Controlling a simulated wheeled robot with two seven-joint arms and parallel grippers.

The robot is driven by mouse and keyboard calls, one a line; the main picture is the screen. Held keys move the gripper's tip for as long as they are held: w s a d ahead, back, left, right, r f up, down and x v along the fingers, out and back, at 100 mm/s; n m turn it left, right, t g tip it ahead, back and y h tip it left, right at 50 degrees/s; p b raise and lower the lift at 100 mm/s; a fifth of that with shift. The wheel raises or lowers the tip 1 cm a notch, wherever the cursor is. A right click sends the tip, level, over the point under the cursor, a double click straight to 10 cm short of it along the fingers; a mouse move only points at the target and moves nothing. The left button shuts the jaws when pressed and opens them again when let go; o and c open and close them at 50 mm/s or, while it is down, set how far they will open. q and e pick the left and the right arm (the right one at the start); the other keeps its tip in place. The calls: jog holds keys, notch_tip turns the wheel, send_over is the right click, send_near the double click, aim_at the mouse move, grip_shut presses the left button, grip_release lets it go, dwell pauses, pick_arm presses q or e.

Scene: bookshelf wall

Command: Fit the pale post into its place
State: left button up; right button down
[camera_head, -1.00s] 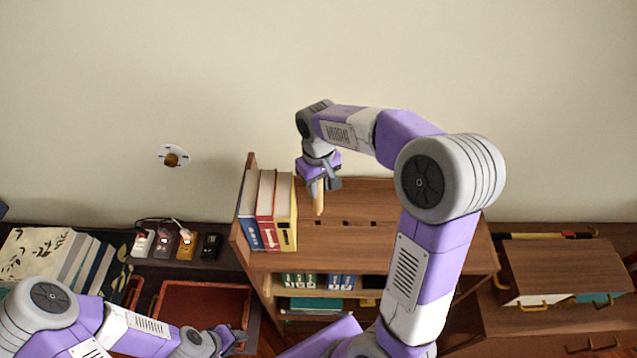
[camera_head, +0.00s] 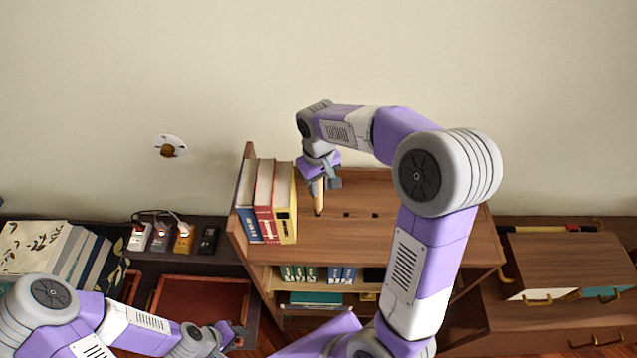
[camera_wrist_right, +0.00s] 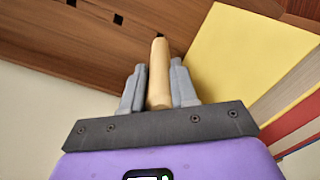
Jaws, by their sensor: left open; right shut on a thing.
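The pale post (camera_head: 319,198) is a slim wooden peg, held roughly upright over the brown shelf top (camera_head: 400,235). My right gripper (camera_head: 320,183) is shut on its upper part. Its lower end is at the row of small dark holes, in line with a middle hole (camera_head: 347,215) and a right hole (camera_head: 376,215). I cannot tell whether the tip has entered a hole. In the right wrist view the post (camera_wrist_right: 159,75) sits between both fingers, and two holes (camera_wrist_right: 118,18) show to its left. My left gripper (camera_head: 236,335) is open and empty at lower left.
Blue, red and yellow binders (camera_head: 284,203) stand just left of the post; the yellow one is close to my right gripper. A reddish tray (camera_head: 205,283) and several small devices (camera_head: 185,238) lie left. A brown box (camera_head: 565,262) is at right. The shelf top's right side is clear.

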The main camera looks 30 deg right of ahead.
jog(key=shift+f, duration=0.4)
dwell(2.2)
jog(key=shift+f+b, duration=1.1)
jog(key=shift+f, duration=0.3)
dwell(2.8)
jog(key=c, duration=0.8)
grip_release()
jog(key=shift+r, duration=3.8)
